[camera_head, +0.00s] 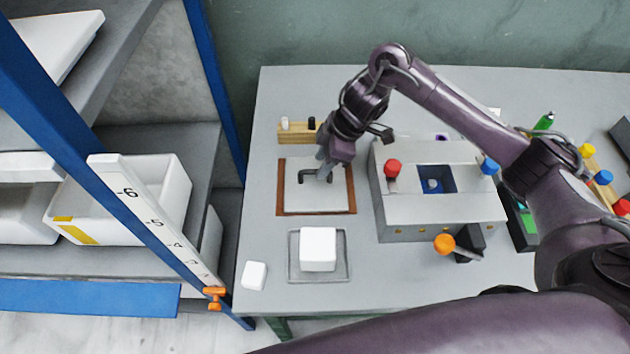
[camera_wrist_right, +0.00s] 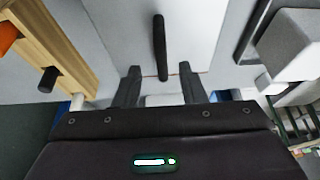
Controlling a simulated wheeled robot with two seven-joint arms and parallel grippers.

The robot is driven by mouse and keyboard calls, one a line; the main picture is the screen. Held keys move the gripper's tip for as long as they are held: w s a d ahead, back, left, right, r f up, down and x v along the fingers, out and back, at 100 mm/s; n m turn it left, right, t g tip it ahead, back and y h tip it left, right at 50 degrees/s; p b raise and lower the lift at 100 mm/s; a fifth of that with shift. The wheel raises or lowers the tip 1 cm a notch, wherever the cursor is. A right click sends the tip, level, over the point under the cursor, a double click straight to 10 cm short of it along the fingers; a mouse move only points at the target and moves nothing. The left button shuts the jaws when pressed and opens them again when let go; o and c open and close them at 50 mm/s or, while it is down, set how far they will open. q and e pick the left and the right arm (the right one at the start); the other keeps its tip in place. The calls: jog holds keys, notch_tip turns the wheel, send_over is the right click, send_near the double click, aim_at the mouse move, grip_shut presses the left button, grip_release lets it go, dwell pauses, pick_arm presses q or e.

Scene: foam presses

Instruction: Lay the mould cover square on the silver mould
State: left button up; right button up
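The mould cover (camera_head: 337,198) is a flat pale plate with a dark bar handle (camera_head: 305,175). It lies inside a brown frame (camera_head: 281,200) on the table. My right gripper (camera_head: 325,174) is low over the cover at the handle. In the right wrist view, the open fingers (camera_wrist_right: 158,68) stand either side of the handle's near end (camera_wrist_right: 160,45), with gaps on both sides. A grey metal tray, apparently the silver mould (camera_head: 320,277), lies in front of the frame with a white block (camera_head: 318,248) in it. My left gripper is out of view.
A grey press box (camera_head: 440,215) with red and blue knobs stands right of the frame. A wooden peg rack (camera_head: 296,138) is behind it. A small white block (camera_head: 254,276) lies left of the tray. A shelf with a white bin (camera_head: 165,205) stands at the left.

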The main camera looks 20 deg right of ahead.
aim_at(315, 172)
jog(key=p+x, duration=0.1)
jog(key=x, duration=0.2)
jog(key=shift+s+a+f, duration=0.1)
jog(key=shift+a+f, duration=0.25)
jog(key=shift+f, duration=0.3)
grip_shut()
jog(key=shift+r, duration=0.1)
